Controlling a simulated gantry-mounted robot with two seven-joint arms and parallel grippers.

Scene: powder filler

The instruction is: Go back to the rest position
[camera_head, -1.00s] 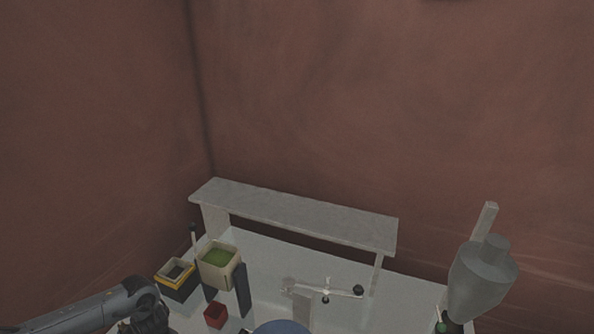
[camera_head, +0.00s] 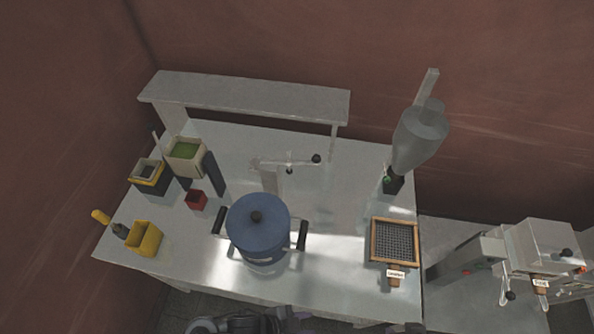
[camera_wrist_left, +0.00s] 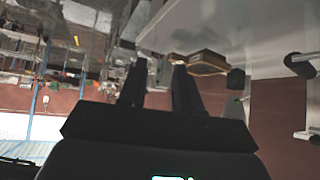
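In the left wrist view my left gripper (camera_wrist_left: 158,75) shows two dark fingers with a gap between them. It is open and nothing is held in it. In the head view dark parts of my own arm show at the bottom edge, in front of the table (camera_head: 190,240); the fingers cannot be made out there. I do not see my right gripper in any view.
The table holds a blue pot (camera_head: 258,222), a wood-framed sieve (camera_head: 394,240), a yellow bin (camera_head: 145,238), a small red box (camera_head: 196,199) and a grey hopper (camera_head: 419,138). A raised shelf (camera_head: 245,97) stands behind. A machine (camera_head: 545,248) stands right.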

